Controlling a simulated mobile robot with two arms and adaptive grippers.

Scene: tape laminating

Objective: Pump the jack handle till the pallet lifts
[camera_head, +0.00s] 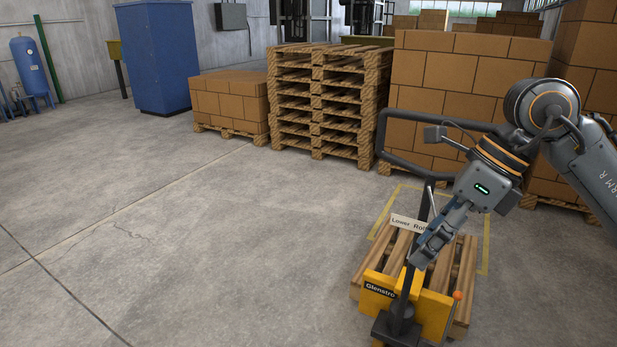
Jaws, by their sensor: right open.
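The yellow pallet jack (432,309), marked "Glenstro…", stands at the lower right. Its dark handle (378,134) rises from the base as a shaft with a wide loop at the top. A wooden pallet (465,262) sits behind the yellow body, over the jack; I cannot tell whether it is clear of the floor. My right gripper (424,254) is open and points down to the left, beside or in front of the handle shaft, below the loop. Whether it touches the shaft is unclear. A white label reading "Lower Ro…" (407,222) is partly hidden by the gripper. My left gripper is not in view.
A yellow floor outline (486,245) surrounds the pallet. Stacked empty pallets (322,105) and boxes on pallets (430,75) stand behind. A blue cabinet (158,58) and a blue tank (29,66) are at the back left. The concrete floor at left is clear.

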